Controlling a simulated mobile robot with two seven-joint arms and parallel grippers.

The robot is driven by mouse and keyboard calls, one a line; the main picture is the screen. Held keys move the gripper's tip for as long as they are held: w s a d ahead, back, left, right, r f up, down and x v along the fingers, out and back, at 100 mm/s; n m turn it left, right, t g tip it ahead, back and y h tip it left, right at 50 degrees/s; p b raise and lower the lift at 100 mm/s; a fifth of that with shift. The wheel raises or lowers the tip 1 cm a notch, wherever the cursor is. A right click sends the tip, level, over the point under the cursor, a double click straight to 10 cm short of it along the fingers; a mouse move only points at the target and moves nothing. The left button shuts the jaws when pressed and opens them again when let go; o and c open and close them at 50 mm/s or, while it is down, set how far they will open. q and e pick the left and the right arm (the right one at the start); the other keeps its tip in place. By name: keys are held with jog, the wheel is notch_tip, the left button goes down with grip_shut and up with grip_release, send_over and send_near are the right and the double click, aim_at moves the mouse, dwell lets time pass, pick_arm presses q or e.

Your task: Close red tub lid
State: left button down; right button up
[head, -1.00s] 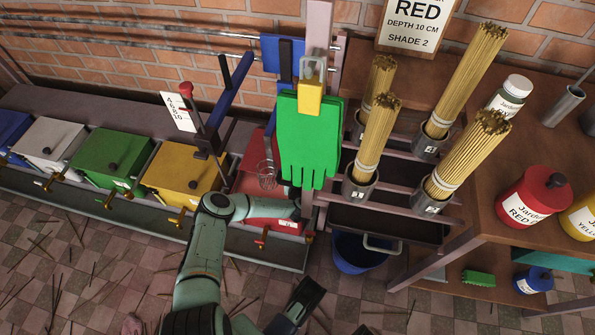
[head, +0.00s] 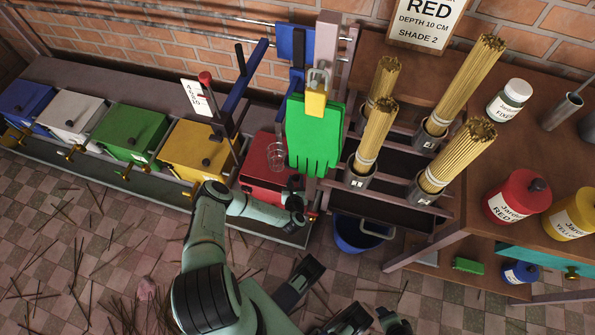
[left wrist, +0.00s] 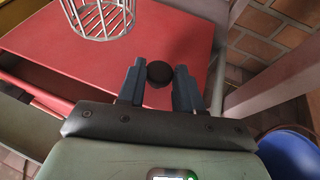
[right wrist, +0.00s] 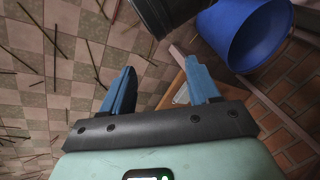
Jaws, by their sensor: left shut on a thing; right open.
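The red tub (head: 262,196) stands at the right end of the row of coloured tubs, its red lid (head: 262,150) lying low over it. In the left wrist view the lid (left wrist: 150,40) fills the upper middle, with a dark gap under its left edge. I cannot tell whether it is fully seated. My left gripper (left wrist: 160,76) is shut on the lid's black knob (left wrist: 160,72), one finger on each side. My right gripper (right wrist: 160,78) is open and empty above the tiled floor.
A green glove (head: 314,135) hangs just right of the tub. The yellow tub (head: 190,165) is on its left. A blue bucket (head: 355,232) stands to the right, also near my right gripper (right wrist: 245,35).

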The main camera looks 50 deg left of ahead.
pick_arm(q)
jog(key=s, duration=0.1)
jog(key=s+d, duration=0.1)
jog(key=s+d+p, duration=0.1)
jog(key=shift+s+f, duration=0.1)
jog(key=shift+s, duration=0.35)
pick_arm(e)
jog(key=shift+s+a+r+g, duration=0.2)
jog(key=shift+s+a+r, duration=0.2)
jog(key=shift+s, duration=0.2)
jog(key=shift+s+a+r+g, duration=0.2)
jog(key=shift+s+a+r, duration=0.1)
jog(key=shift+s+r, duration=0.25)
pick_arm(q)
jog(key=shift+f, duration=0.1)
pick_arm(e)
jog(key=shift+f, duration=0.1)
pick_arm(q)
jog(key=c, duration=0.8)
grip_release()
jog(key=shift+o, duration=0.2)
pick_arm(e)
jog(key=shift+s, duration=0.15)
pick_arm(q)
jog(key=shift+r, duration=0.2)
pick_arm(e)
jog(key=shift+d, duration=0.1)
